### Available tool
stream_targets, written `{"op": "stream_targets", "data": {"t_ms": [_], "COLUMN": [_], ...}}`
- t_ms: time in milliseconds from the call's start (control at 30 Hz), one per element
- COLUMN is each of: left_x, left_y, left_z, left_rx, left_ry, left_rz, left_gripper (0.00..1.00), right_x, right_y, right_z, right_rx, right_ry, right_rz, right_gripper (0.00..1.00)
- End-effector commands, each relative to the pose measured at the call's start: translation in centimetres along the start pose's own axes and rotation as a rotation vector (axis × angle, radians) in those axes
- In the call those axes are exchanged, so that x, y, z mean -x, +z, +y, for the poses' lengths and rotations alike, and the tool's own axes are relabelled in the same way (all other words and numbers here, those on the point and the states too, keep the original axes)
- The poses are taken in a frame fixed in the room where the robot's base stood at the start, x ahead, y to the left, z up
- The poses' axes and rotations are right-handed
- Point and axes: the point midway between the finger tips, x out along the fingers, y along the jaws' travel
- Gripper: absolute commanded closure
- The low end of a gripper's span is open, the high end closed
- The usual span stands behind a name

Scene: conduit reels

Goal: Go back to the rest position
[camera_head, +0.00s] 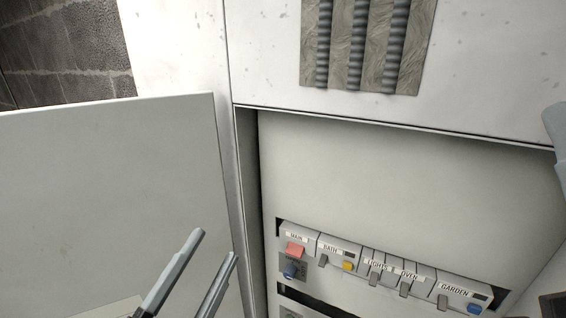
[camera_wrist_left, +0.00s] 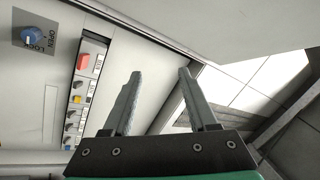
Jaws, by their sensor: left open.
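My left gripper (camera_head: 215,247) is at the lower left in the head view, its two fingers apart and nothing between them. It is in front of the grey door panel (camera_head: 105,190), left of the cabinet opening. In the left wrist view the gripper (camera_wrist_left: 160,73) also shows open and empty.
The open cabinet holds a breaker row (camera_head: 375,268) labelled MAIN, BATH, LIGHTS, OVEN and GARDEN, with a red MAIN switch (camera_head: 295,250). Three grey conduits (camera_head: 358,45) run above. A blue OPEN/LOCK knob (camera_wrist_left: 32,37) shows in the wrist view.

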Motion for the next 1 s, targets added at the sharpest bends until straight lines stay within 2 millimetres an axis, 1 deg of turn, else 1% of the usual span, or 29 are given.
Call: {"op": "stream_targets", "data": {"t_ms": [33,67,100,167,200,233,267,300,400,500,600,1000], "left_x": [-0.8,-0.9,-0.9,-0.4,0.2,0.8,1.4,2.0,2.5,2.5,2.5,2.4], "left_y": [-2.2,-3.2,-4.5,-6.6,-7.9,-8.8,-9.4,-9.5,-9.2,-9.2,-9.2,-9.2], "left_z": [-5.1,-7.6,-10.9,-15.6,-18.5,-20.4,-21.7,-22.2,-22.6,-22.6,-22.6,-22.5], "left_rx": [0.016,0.037,0.079,0.169,0.243,0.313,0.388,0.485,0.669,0.764,0.787,0.784], "left_ry": [-0.087,-0.139,-0.207,-0.308,-0.370,-0.412,-0.445,-0.464,-0.473,-0.463,-0.459,-0.457], "left_rz": [0.027,0.041,0.066,0.116,0.156,0.192,0.227,0.260,0.305,0.331,0.336,0.334], "left_gripper": [0.42,0.42,0.42,0.42,0.42,0.42,0.42,0.42,0.42,0.42,0.42,0.42], "right_x": [-1.1,-1.3,-1.7,-2.1,-2.3,-2.4,-2.4,-2.1,-2.1,-2.1,-2.1,-2.1], "right_y": [-1.0,-1.2,-1.6,-2.0,-2.1,-2.2,-2.2,-2.0,-1.9,-1.9,-1.9,-1.9], "right_z": [0.0,0.0,0.0,0.0,0.0,0.0,0.0,0.0,0.0,0.0,0.0,0.0], "right_rx": [0.000,0.000,0.000,0.000,0.000,0.000,0.000,0.000,0.000,0.000,0.000,0.000], "right_ry": [0.000,0.000,0.000,0.000,0.000,0.000,0.000,0.000,0.000,0.000,0.000,0.000], "right_rz": [0.000,0.000,0.000,0.000,0.000,0.000,0.000,0.000,0.000,0.000,0.000,0.000], "right_gripper": [1.00,1.00,1.00,1.00,1.00,1.00,1.00,1.00,1.00,1.00,1.00,1.00]}}
